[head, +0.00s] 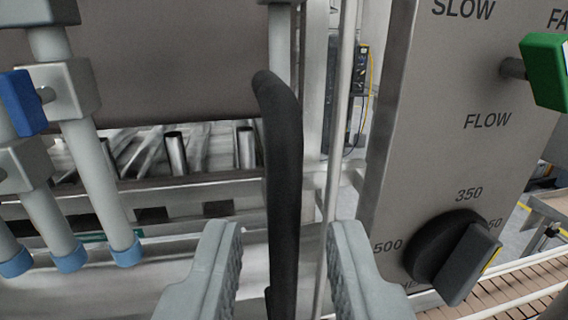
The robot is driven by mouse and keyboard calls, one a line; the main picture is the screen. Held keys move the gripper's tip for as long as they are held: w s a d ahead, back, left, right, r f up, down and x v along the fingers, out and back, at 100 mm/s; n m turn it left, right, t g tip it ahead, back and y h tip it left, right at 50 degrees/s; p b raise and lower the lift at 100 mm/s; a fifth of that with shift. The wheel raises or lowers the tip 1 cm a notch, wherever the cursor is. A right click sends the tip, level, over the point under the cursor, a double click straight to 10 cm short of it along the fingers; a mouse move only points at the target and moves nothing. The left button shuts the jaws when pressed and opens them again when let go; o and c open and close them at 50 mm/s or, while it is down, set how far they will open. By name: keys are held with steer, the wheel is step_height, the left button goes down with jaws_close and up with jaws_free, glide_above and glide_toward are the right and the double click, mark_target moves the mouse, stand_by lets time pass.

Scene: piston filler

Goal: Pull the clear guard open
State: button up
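My gripper (282,268) is in the lower middle of the head view, its two grey ridged fingers spread apart. A black curved upright handle (285,165) stands in line with the gap between the fingers. Its lower part shows between the fingers, with space visible on both sides, so the fingers are not closed on it. I cannot tell its exact depth relative to the fingertips. The clear guard's panel is hard to make out; a pale upright frame post (340,130) runs just right of the handle.
A grey control panel (420,130) with a black dial (450,252) and a green lever (547,72) stands close on the right. Filler nozzles (98,170) with blue tips hang on the left. A conveyor (510,285) lies at the lower right.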

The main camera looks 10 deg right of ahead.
mark_target(283, 241)
steer(key=shift+w+d, duration=0.15)
steer(key=shift+w, duration=0.65)
steer(key=shift+w+d, duration=0.1)
steer(key=shift+w, duration=0.65)
jaws_close()
